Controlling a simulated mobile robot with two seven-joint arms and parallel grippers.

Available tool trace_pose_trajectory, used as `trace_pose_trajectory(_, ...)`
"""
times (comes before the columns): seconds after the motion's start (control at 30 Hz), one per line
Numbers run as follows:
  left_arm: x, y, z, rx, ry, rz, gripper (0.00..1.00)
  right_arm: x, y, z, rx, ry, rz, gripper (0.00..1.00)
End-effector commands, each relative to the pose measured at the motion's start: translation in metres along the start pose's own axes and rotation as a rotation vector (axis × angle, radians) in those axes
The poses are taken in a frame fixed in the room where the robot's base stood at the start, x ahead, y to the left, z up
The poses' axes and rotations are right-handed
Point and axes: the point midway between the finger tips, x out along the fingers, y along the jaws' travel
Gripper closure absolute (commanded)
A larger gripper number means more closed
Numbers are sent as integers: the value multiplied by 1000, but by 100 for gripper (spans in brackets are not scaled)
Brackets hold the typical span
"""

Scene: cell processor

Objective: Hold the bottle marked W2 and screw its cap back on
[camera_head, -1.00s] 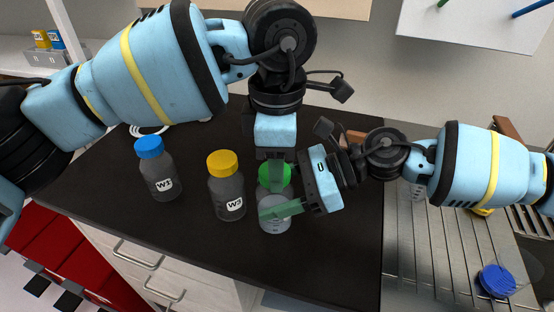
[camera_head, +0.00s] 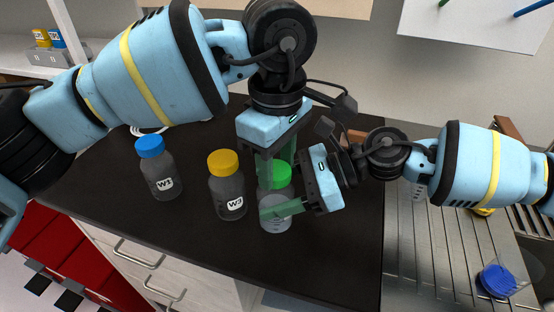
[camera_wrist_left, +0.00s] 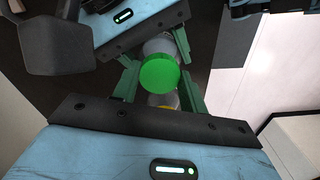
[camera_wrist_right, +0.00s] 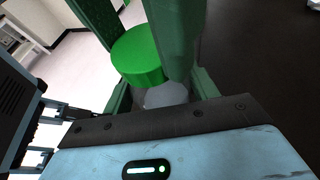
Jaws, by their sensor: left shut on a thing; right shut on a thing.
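A clear grey bottle (camera_head: 275,223) stands upright near the front edge of the black worktop; its marking is not readable. My right gripper (camera_head: 279,209) is shut around its upper body from the right. It also shows in the right wrist view (camera_wrist_right: 166,95). A green cap (camera_head: 280,176) is directly above the bottle, in line with it. My left gripper (camera_head: 275,170) points down and is shut on the cap. The left wrist view shows the cap (camera_wrist_left: 160,74) between the green fingers. Fingers hide the neck, so I cannot tell how far the cap is seated.
A dark bottle W3 with a yellow cap (camera_head: 223,163) stands close to the left. A dark bottle W1 with a blue cap (camera_head: 150,147) stands farther left. A metal rack surface with a blue-capped item (camera_head: 497,281) lies at the right.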

Motion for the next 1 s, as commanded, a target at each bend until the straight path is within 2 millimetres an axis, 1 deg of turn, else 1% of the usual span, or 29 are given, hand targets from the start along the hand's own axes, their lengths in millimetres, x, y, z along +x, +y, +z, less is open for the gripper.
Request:
trace_pose_trajectory(0.03, 0, -1, 2, 26, -2, -2, 97, 0, 1, 0, -2, 1, 3, 100)
trace_pose_trajectory(0.07, 0, -1, 2, 44, -2, -2, 100, 0, 1, 0, -2, 1, 3, 100)
trace_pose_trajectory(0.3, 0, -2, 2, 297, -3, -2, 100, 1, 1, 0, -2, 1, 3, 100)
trace_pose_trajectory(0.4, 0, -2, 2, 372, -2, -2, 100, 1, 1, 0, -2, 1, 4, 100)
trace_pose_trajectory(0.5, 0, -2, 2, 404, -2, -2, 100, 1, 1, 0, -2, 1, 4, 100)
trace_pose_trajectory(0.7, 0, -2, 2, 406, -2, -1, 100, 1, 1, 0, -3, 1, 5, 100)
trace_pose_trajectory(0.73, 0, -2, 2, 406, -2, -1, 54, 1, 1, 0, -3, 1, 5, 100)
trace_pose_trajectory(0.9, 0, -2, 2, 402, -2, 0, 32, 1, 1, 0, -2, 1, 4, 100)
trace_pose_trajectory(1.0, 0, -1, 2, 401, -2, 1, 31, 1, 2, 0, -2, 1, 6, 100)
